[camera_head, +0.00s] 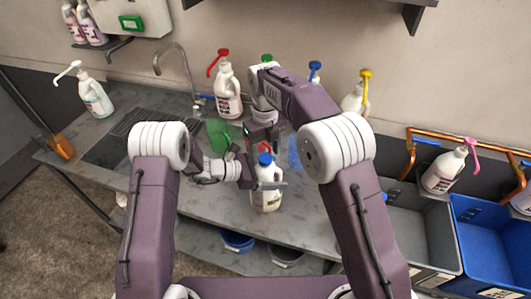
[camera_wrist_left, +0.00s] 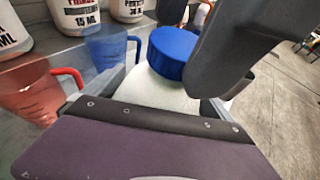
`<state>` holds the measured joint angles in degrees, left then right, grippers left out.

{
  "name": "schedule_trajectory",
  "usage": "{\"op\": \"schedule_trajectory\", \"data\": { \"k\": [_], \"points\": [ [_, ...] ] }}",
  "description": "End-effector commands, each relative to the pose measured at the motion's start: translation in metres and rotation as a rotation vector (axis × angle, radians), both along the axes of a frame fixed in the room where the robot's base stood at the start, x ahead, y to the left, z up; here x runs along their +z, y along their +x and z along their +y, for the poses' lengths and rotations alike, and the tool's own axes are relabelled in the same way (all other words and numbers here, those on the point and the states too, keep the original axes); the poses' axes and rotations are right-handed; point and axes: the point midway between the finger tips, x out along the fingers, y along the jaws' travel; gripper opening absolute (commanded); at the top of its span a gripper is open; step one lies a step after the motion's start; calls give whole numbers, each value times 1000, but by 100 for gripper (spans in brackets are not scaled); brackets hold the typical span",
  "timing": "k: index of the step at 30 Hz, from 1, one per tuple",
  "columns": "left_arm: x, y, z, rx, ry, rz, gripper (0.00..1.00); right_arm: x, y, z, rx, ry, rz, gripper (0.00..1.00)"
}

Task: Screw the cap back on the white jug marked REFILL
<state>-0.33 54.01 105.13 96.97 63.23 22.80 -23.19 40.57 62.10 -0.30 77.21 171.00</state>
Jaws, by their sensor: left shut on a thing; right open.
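The white jug (camera_head: 266,197) stands upright near the front edge of the grey counter, its label turned partly away and unreadable. A blue cap (camera_head: 265,158) sits at its top; I cannot tell how tightly. In the left wrist view the cap (camera_wrist_left: 173,52) shows above the jug's white body (camera_wrist_left: 155,92). My left gripper (camera_head: 262,180) is shut on the jug from the left. My right gripper (camera_head: 263,141) is open, just above and behind the cap. A dark grey gripper part (camera_wrist_left: 232,45) hides the cap's right side in the left wrist view.
Behind stand a red-pump bottle (camera_head: 228,95) and a yellow-pump bottle (camera_head: 356,98). A green measuring jug (camera_head: 218,132), a red one (camera_wrist_left: 28,97) and a blue one (camera_wrist_left: 108,55) are close by. A white-pump bottle (camera_head: 95,98) stands left. Grey and blue bins (camera_head: 488,240) are right.

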Motion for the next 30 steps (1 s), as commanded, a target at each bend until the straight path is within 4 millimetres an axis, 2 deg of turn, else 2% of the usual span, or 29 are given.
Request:
{"op": "schedule_trajectory", "data": {
  "k": [3,7,16,17,20,23,30],
  "points": [
    [-1,0,0,-1,3,1,0,19,1,0,0,2,-5,61],
    [-1,-1,0,-1,3,1,0,33,0,0,1,2,-3,61],
    [-1,-1,0,-1,3,1,0,37,0,0,1,1,-1,61],
    [-2,-1,0,-1,3,1,0,37,0,0,1,1,-1,57],
    [-2,-1,0,-1,3,1,0,37,0,0,52,0,-1,57],
    [-2,-1,0,-1,3,1,0,37,-1,0,237,-1,2,57],
    [-2,-1,0,-1,4,1,0,38,-4,-1,1032,-2,19,57]
  ]
}}
